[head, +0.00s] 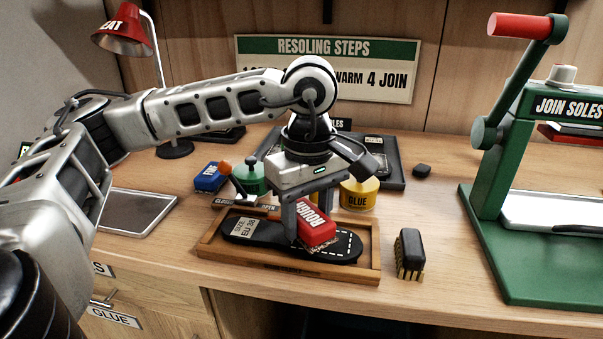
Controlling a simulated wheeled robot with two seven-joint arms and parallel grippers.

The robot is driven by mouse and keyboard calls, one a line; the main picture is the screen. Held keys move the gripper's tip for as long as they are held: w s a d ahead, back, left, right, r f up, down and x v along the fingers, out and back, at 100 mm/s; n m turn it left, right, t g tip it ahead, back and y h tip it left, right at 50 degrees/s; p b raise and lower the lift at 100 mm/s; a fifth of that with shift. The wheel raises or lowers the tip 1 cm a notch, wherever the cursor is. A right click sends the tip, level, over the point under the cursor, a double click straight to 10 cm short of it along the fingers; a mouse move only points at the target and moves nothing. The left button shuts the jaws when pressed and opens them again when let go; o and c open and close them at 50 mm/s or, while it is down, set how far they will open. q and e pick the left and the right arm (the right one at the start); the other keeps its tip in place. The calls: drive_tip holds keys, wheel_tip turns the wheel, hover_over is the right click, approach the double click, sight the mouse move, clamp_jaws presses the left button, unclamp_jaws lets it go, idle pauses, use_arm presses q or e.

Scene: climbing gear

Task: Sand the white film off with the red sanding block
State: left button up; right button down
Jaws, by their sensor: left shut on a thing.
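The red sanding block (318,226), lettered "ROUGH", is held tilted in my left gripper (307,238), which comes down from above. The block is over the black sole (262,231) near its dashed white outline. I cannot tell whether the block's underside touches the sole. The sole carries a label reading "SIZE EU 38" and lies in a shallow wooden tray (215,257). A clear patch of white film cannot be made out; the gripper and block hide part of the sole. My right gripper is not in view.
A black brush with bristles (410,252) stands right of the tray. Behind are a blue block (209,178), a green pot (250,178), a yellow glue pot (359,193) and a dark tray (394,180). A green press (487,235) fills the right. A grey plate (138,212) lies left.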

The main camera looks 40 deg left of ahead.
use_arm(q)
drive_tip(key=shift+w+d+r+p, duration=0.1)
drive_tip(key=shift+r+p, duration=1.8)
drive_tip(key=shift+r, duration=1.5)
